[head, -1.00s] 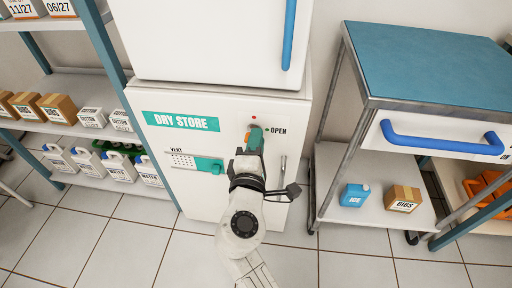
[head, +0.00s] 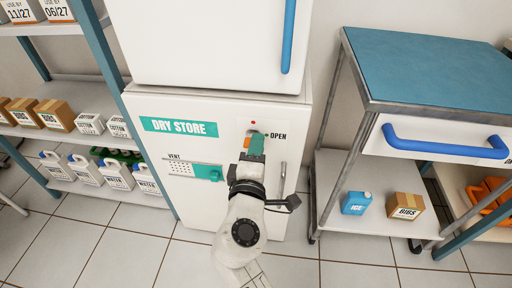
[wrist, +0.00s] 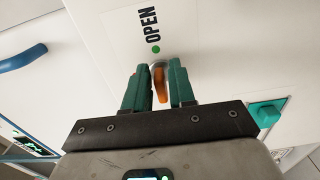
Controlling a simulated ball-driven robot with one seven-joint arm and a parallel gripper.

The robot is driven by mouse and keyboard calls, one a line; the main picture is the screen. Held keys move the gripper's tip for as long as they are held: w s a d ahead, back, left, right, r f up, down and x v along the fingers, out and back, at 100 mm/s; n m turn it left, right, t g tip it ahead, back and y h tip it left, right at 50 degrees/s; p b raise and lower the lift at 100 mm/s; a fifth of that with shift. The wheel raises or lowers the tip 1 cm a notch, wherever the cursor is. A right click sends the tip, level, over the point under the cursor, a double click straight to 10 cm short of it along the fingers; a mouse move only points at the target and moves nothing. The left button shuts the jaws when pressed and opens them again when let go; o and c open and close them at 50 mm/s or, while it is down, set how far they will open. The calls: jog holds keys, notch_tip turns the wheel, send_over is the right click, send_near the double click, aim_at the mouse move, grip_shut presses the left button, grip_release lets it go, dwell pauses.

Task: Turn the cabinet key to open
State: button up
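The orange key (wrist: 161,84) sticks out of its lock on the front of the white cabinet marked DRY STORE (head: 150,104). In the head view the key (head: 247,142) shows as a small orange patch at the left of my fingers. My gripper (wrist: 160,88) has its two green fingers on either side of the key, with narrow gaps seeming to show beside it. Contact is hard to judge. In the head view my gripper (head: 257,145) partly covers the lock. The OPEN label (head: 278,136) with a green dot is right of the lock, and a red dot (head: 254,122) is above it.
A teal vent slider (head: 208,173) is left of the lock, and a vertical handle (head: 283,178) is at the cabinet's right. A blue-topped cart (head: 430,62) stands to the right. Shelves with bottles and boxes (head: 58,115) stand to the left. Tiled floor lies in front.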

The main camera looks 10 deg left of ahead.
jog(key=shift+o, duration=1)
jog(key=s+p, duration=0.2)
jog(key=s, duration=0.8)
jog(key=shift+s+a, duration=0.2)
jog(key=shift+s, duration=0.2)
jog(key=s+d+f+m+g+h, duration=0.2)
jog(key=d+f+m+g, duration=0.3)
jog(key=d, duration=0.7)
jog(key=s+d+f+m+g+h, duration=0.25)
jog(key=d+f+m+g, duration=0.35)
jog(key=d, duration=0.6)
jog(key=s+d+f+m+g+y, duration=0.25)
jog(key=s+d+f, duration=0.2)
jog(key=s, duration=0.45)
jog(key=s+d+f+m+g+y, duration=0.25)
jog(key=s+d+f+m, duration=0.2)
jog(key=s, duration=0.45)
notch_tip(320, 180, up, 30)
jog(key=s+g+p, duration=0.1)
jog(key=p, duration=3)
jog(key=shift+s+a, duration=0.15)
jog(key=shift+a, duration=0.3)
